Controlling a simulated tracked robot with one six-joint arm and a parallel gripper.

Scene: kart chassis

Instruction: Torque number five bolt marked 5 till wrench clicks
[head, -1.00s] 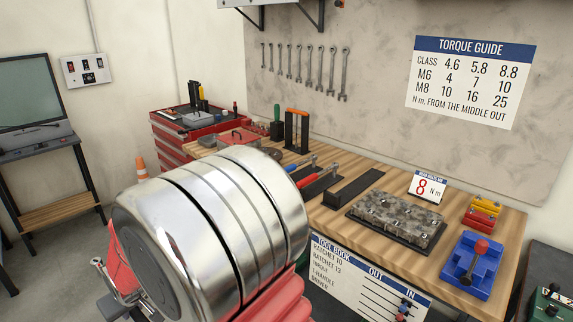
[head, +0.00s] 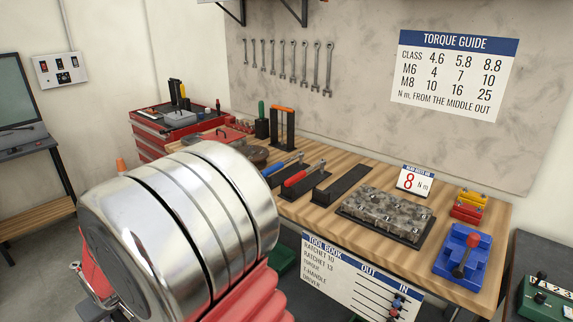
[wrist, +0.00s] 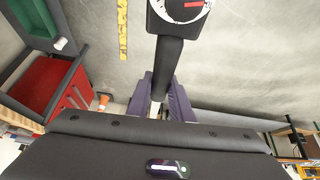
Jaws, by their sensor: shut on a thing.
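My gripper (wrist: 164,105) shows in the wrist view, its two purple fingers shut on a black-handled wrench (wrist: 169,65). The wrench has a round dial head (wrist: 183,8) with a red mark, cut off by the top edge. Grey floor lies beyond it, and no bolt shows in that view. In the head view a mottled grey metal block (head: 385,212) with numbered bolt positions sits on a black base on the bench. The numbers are too small to pick out bolt 5 surely. My gripper is hidden in the head view behind my own large metal arm link.
On the wooden bench (head: 345,232), a card reading 8 Nm (head: 415,182) stands behind the block. Red and yellow blocks (head: 467,207) and a blue fixture (head: 460,257) are at right. Blue-handled (head: 282,165) and red-handled (head: 303,175) tools lie left, beside an empty black holder (head: 342,184).

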